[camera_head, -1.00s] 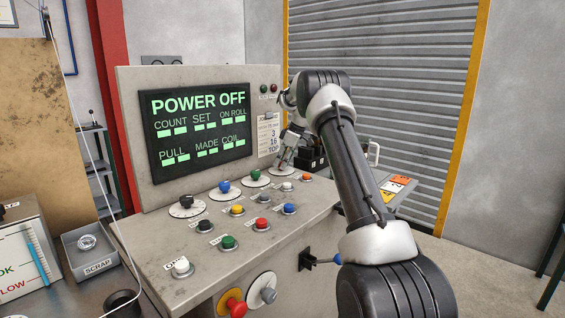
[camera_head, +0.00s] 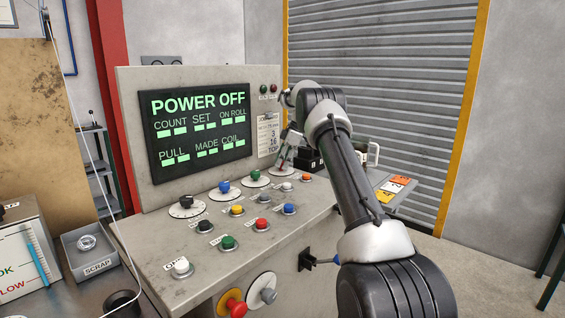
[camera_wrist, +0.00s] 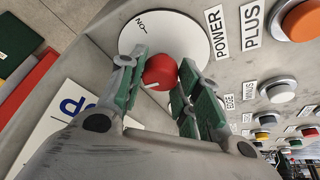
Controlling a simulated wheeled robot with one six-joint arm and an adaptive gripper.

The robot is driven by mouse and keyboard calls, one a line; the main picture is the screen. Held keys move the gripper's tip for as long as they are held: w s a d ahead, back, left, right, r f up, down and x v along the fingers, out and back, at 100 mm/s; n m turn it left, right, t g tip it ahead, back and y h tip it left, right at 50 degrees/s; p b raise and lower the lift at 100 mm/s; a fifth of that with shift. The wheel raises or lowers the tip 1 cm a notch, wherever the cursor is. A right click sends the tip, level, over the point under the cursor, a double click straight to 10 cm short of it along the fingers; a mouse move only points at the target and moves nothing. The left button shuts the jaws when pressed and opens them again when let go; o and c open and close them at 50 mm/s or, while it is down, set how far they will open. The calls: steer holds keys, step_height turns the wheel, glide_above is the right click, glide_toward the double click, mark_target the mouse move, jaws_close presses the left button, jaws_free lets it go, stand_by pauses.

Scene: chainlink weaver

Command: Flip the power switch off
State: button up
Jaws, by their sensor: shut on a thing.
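The power switch is a red knob (camera_wrist: 159,72) on a round white dial (camera_wrist: 188,32), beside a label reading POWER (camera_wrist: 214,33). A short white line on the knob faces the lower left of the wrist view, away from the dial's printed position mark at the upper left. My gripper (camera_wrist: 168,78) is shut on the knob, with a green-padded finger on each side. In the head view, my gripper (camera_head: 287,155) is at the far right end of the console, over the white dial (camera_head: 280,171). The screen (camera_head: 199,128) reads POWER OFF.
An orange button (camera_wrist: 302,20) and a white button (camera_wrist: 280,90) lie right of the dial in the wrist view. The console (camera_head: 160,262) carries several knobs and buttons. A grey scrap bin (camera_head: 76,265) stands at left. Coloured cards (camera_head: 395,183) lie beyond my arm.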

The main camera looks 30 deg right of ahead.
steer(key=o, duration=1)
steer(key=shift+d, duration=0.1)
steer(key=v, duration=1.2)
